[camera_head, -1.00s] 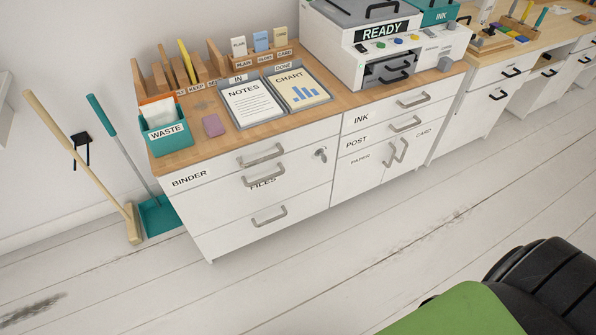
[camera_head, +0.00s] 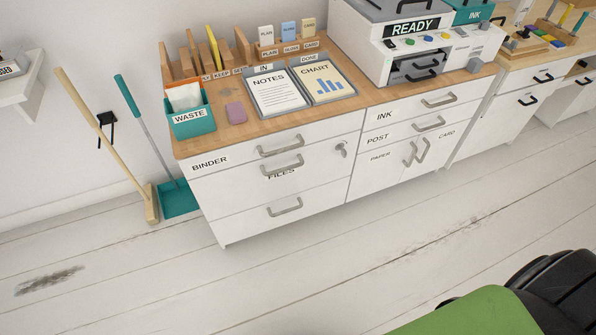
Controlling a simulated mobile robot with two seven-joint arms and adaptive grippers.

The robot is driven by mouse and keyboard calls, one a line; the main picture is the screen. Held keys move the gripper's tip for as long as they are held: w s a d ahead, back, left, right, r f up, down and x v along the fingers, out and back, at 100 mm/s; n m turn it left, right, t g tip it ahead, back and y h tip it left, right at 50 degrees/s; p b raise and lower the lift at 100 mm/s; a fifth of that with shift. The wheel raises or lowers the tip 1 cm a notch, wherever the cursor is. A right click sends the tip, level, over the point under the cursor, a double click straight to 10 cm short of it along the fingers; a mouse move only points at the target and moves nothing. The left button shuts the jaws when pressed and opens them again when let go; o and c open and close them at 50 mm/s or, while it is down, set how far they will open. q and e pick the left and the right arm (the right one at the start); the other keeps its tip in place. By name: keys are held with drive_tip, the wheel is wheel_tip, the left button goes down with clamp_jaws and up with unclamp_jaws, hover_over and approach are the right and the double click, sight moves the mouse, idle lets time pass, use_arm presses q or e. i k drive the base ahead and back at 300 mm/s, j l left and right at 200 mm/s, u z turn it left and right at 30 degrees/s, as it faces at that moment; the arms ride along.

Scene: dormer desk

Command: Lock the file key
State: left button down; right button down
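The files drawer (camera_head: 240,183), labelled FILES, has a grey bar handle (camera_head: 283,168) and looks shut. The binder drawer (camera_head: 225,160) above it also looks shut. Neither of my grippers shows in the head view.
On the wooden top are a teal WASTE bin (camera_head: 191,121), NOTES (camera_head: 277,92) and CHART (camera_head: 325,85) trays, and a printer (camera_head: 390,45) showing READY. A broom (camera_head: 110,147) and dustpan (camera_head: 180,199) lean left. A green-and-black chair (camera_head: 490,311) is at bottom right. Floor in front is clear.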

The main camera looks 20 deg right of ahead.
sight(344, 151)
drive_tip(key=i+l+u, duration=0.1)
drive_tip(key=l, duration=0.4)
drive_tip(key=i+l+u, duration=0.1)
drive_tip(key=l, duration=0.9)
drive_tip(key=i+u, duration=0.05)
